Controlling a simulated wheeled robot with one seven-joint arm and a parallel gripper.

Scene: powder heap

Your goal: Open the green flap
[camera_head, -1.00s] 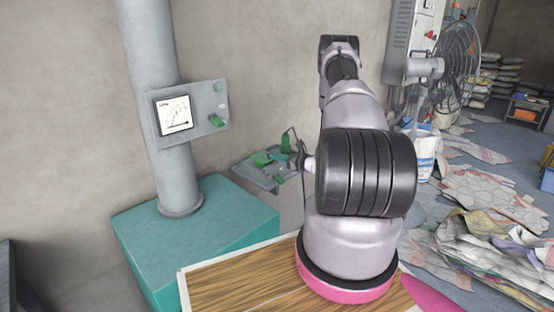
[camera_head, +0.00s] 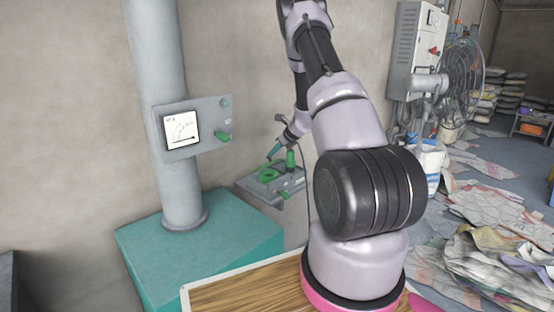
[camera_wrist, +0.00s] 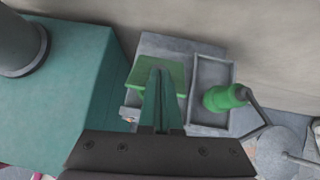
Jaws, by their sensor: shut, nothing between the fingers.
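The green flap (camera_wrist: 174,73) is a flat green plate on a grey wall fixture (camera_wrist: 190,48). In the wrist view my gripper (camera_wrist: 160,72) lies across its middle, hiding part of it. The teal fingers are together with nothing between them. In the head view the fixture (camera_head: 262,190) sticks out from the wall, with green parts (camera_head: 268,174) on top. My gripper (camera_head: 271,154) is just above them, pointing down and left. I cannot tell whether the fingers touch the flap or how far it is raised.
A green knobbed part (camera_wrist: 224,97) with a dark rod stands right of the flap, by a shallow grey tray (camera_wrist: 212,75). A teal block (camera_head: 205,245) with a grey post (camera_head: 180,185) is to the left. A gauge panel (camera_head: 196,127) is on the post.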

